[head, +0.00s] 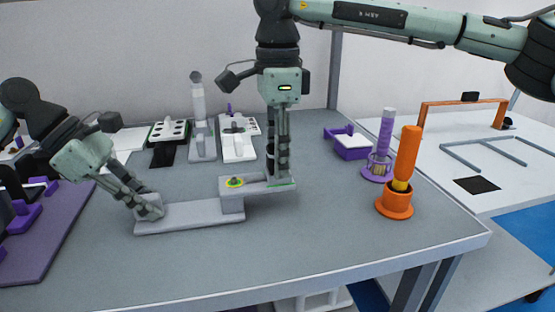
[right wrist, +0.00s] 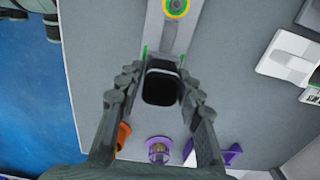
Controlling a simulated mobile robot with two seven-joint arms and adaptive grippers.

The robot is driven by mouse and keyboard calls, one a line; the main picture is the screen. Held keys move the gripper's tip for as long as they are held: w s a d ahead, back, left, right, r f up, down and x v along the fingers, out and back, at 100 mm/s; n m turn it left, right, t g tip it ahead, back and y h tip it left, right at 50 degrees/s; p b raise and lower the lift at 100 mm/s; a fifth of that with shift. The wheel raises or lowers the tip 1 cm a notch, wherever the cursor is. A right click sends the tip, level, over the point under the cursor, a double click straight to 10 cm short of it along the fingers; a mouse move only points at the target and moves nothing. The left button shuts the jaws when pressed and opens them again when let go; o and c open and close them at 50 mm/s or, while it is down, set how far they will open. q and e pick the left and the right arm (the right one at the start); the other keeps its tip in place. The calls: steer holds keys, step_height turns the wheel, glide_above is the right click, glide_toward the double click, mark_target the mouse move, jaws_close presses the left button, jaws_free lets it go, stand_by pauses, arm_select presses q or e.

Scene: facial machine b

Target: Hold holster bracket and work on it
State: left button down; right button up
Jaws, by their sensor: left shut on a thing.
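The holster bracket (head: 190,215) is a light grey stepped piece on the table, low at its left and raised at its right. A yellow-green ring (head: 235,182) sits on its raised part and shows at the top of the right wrist view (right wrist: 176,7). My left gripper (head: 150,208) is shut on the bracket's left end. My right gripper (head: 280,180) points down at the bracket's right end. In the right wrist view its fingers (right wrist: 160,75) stand apart, with a dark rounded shape (right wrist: 161,88) between them. Whether they touch the bracket is unclear.
An orange handle in a round base (head: 396,203) and a purple one (head: 378,168) stand at the right. White and black parts (head: 170,131) line the back. A purple tray (head: 50,235) is at the left. The front of the grey table (head: 330,240) is clear.

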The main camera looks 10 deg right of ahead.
arm_select(q)
steer(key=shift+s+f, duration=0.15)
steer(key=shift+f, duration=0.25)
arm_select(e)
steer(key=shift+f, duration=0.1)
jaws_close()
steer(key=shift+r, duration=0.25)
steer(key=shift+f, duration=0.1)
stand_by(0.5)
steer(key=shift+o, duration=2.4)
jaws_free()
steer(key=shift+o, duration=0.5)
steer(key=shift+r, duration=3.45)
